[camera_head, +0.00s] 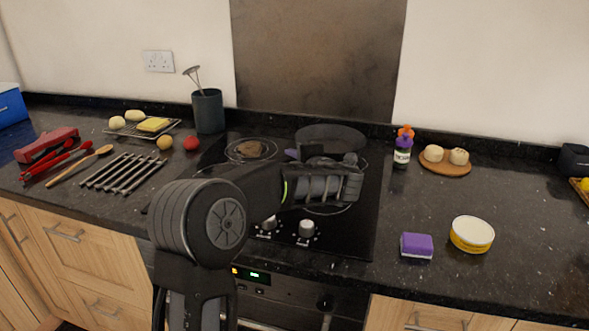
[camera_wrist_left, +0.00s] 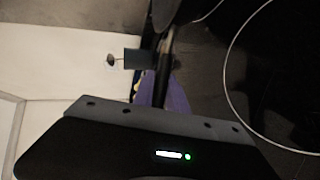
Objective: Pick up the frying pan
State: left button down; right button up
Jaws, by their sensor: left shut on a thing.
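The dark round frying pan (camera_head: 332,134) is at the back right of the black hob (camera_head: 350,222). My left arm crosses in front of it and hides its near side and most of its handle. My left gripper (camera_head: 322,157) is at the pan's near side, shut on it, apparently by the handle. In the left wrist view a thin dark bar, likely the handle (camera_wrist_left: 163,68), runs up from the gripper beside a purple part. Whether the pan touches the hob is hard to tell. My right gripper is not in view.
A spice bottle (camera_head: 403,147) and a wooden board (camera_head: 445,161) with two pale pieces stand right of the hob. A purple sponge (camera_head: 416,245) and a yellow-sided tub (camera_head: 472,234) are nearer. A utensil pot (camera_head: 208,111) stands left. The right counter has free room.

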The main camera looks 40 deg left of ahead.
pick_arm(q)
notch_tip(320, 180, up, 6)
jog(key=shift+r, duration=0.1)
dwell(0.7)
